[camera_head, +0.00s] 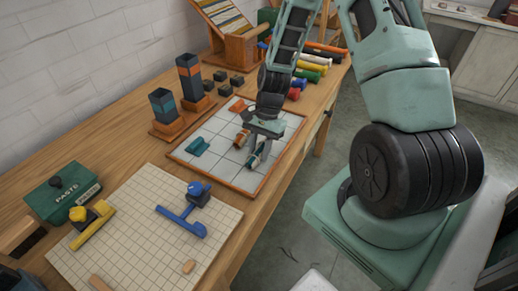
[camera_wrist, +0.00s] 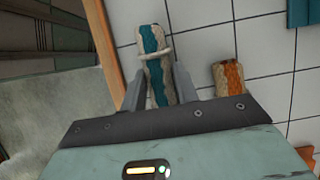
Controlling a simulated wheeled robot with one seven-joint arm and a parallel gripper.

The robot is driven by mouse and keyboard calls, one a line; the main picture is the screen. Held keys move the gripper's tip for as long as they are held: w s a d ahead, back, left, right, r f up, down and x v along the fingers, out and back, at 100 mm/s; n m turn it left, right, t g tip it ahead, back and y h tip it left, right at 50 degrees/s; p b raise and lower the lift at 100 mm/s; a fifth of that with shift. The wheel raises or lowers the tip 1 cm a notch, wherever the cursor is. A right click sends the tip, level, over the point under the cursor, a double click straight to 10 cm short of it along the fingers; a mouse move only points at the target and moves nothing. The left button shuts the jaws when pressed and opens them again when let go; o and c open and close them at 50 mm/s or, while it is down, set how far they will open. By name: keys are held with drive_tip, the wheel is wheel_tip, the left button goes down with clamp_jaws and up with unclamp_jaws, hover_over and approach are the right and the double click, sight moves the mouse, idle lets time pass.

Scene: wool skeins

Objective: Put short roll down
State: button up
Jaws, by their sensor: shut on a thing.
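A short cream roll with a teal stripe (camera_wrist: 154,52) sits between the two fingers of my gripper (camera_wrist: 157,85) in the wrist view. A thin pale band crosses it. My gripper (camera_head: 262,138) is shut on this roll, which also shows in the head view (camera_head: 257,156). They are over the right part of the white tiled board (camera_head: 225,170), near its wooden edge. I cannot tell whether the roll touches the board. A cream-and-orange roll (camera_wrist: 228,78) lies apart, to the right in the wrist view; it shows in the head view (camera_head: 242,137) left of my gripper.
Teal pieces (camera_head: 196,147) lie on the board's left part, and an orange piece (camera_head: 238,106) at its far side. Two dark striped holders (camera_head: 163,104) stand behind it. A gridded mat (camera_head: 145,235) with blue and yellow tools lies nearer. Coloured rolls (camera_head: 313,67) lie at the far end.

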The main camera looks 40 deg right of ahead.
drive_tip(key=shift+f, duration=0.2)
drive_tip(key=o, duration=1)
drive_tip(key=shift+c, duration=0.2)
drive_tip(key=v, duration=1.2)
drive_tip(key=s+a+r+n+h, duration=0.1)
drive_tip(key=s+a+r+n, duration=0.1)
drive_tip(key=a+n, duration=0.3)
drive_tip(key=s+a+r+n+h, duration=0.1)
drive_tip(key=s+a+r+n, duration=0.1)
drive_tip(key=a, duration=0.5)
drive_tip(key=s+a+r+n+h, duration=0.1)
drive_tip(key=s+a+r+n, duration=0.2)
drive_tip(key=a, duration=0.4)
drive_tip(key=s+a+r+n+t, duration=0.1)
drive_tip(key=s+a+r+n, duration=0.1)
drive_tip(key=s+a+n, duration=0.6)
drive_tip(key=s+n, duration=0.3)
drive_tip(key=s, duration=0.1)
drive_tip(key=shift+s+r+n+t+h+b, duration=0.2)
drive_tip(key=shift+r+n+t+h+b, duration=0.1)
drive_tip(key=shift+n+h+b, duration=0.1)
drive_tip(key=shift+a, duration=0.1)
